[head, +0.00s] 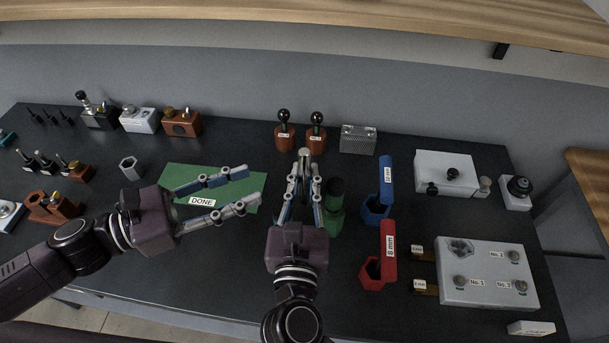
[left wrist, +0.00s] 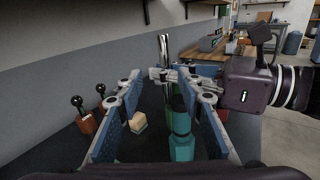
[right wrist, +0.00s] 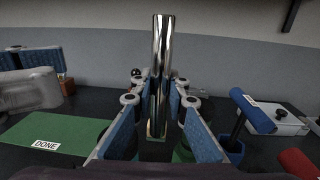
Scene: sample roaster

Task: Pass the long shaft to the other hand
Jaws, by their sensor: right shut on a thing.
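The long shaft is a shiny chrome cylinder and stands upright in my right gripper (head: 304,182). In the head view its top end (head: 304,156) shows between the fingertips. The right wrist view shows the shaft (right wrist: 162,62) rising well above the closed fingers. My left gripper (head: 253,187) is open and empty, over the green mat and pointing right toward the shaft. In the left wrist view the shaft (left wrist: 165,52) is ahead, apart from the left fingers, with the right gripper's fingers around it.
The green mat labelled DONE (head: 176,170) lies under the left gripper. A green holder (head: 335,222) stands close beside the right gripper. Blue (head: 376,212) and red (head: 372,275) holders stand further right. Two black-knobbed tools in brown blocks (head: 285,138) stand behind.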

